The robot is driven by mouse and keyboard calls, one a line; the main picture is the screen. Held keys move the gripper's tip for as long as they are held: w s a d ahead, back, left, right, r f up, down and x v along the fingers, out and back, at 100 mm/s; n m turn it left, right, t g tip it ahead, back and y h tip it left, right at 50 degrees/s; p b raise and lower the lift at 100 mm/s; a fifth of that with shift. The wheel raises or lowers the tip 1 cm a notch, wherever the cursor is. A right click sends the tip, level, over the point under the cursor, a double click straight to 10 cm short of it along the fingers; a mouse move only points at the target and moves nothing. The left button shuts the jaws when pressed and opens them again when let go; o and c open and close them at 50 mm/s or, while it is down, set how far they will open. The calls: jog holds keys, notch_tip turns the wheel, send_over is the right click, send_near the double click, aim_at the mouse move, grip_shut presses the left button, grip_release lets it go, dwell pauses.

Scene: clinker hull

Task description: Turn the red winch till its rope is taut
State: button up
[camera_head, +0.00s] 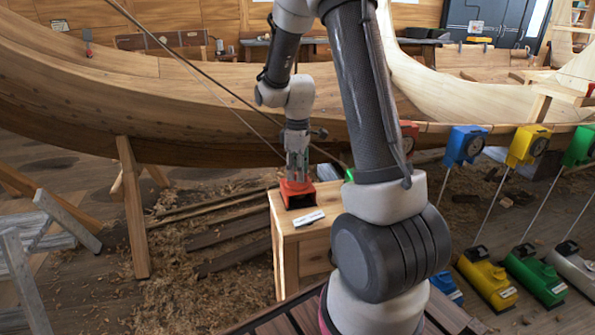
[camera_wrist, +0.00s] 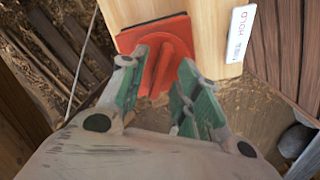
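A red fitting (camera_head: 297,193) with a flat square plate sits on a pale wooden stand (camera_head: 288,238). In the wrist view, the fitting (camera_wrist: 163,58) shows a raised red part standing between my fingertips. I cannot tell whether this is the winch itself. My gripper (camera_head: 297,170) points down onto it; its green-lined fingers (camera_wrist: 163,75) stand either side of the raised part, with a gap between them. Contact is unclear. Another red box (camera_head: 408,132) on the hull is mostly hidden by my arm. I cannot tell which rope belongs to red.
A white label (camera_wrist: 239,33) lies beside the fitting. Blue (camera_head: 465,146), yellow (camera_head: 528,146) and green (camera_head: 581,146) dial boxes line the hull, with thin lines down to floor units such as the yellow one (camera_head: 486,279). Dark ropes cross the wooden hull (camera_head: 180,115). Trestles stand left.

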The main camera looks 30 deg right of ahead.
jog(key=shift+f, duration=0.15)
grip_shut()
dwell(0.4)
jog(key=m, duration=0.6)
jog(key=shift+m, duration=0.4)
jog(key=m, duration=0.6)
dwell(0.4)
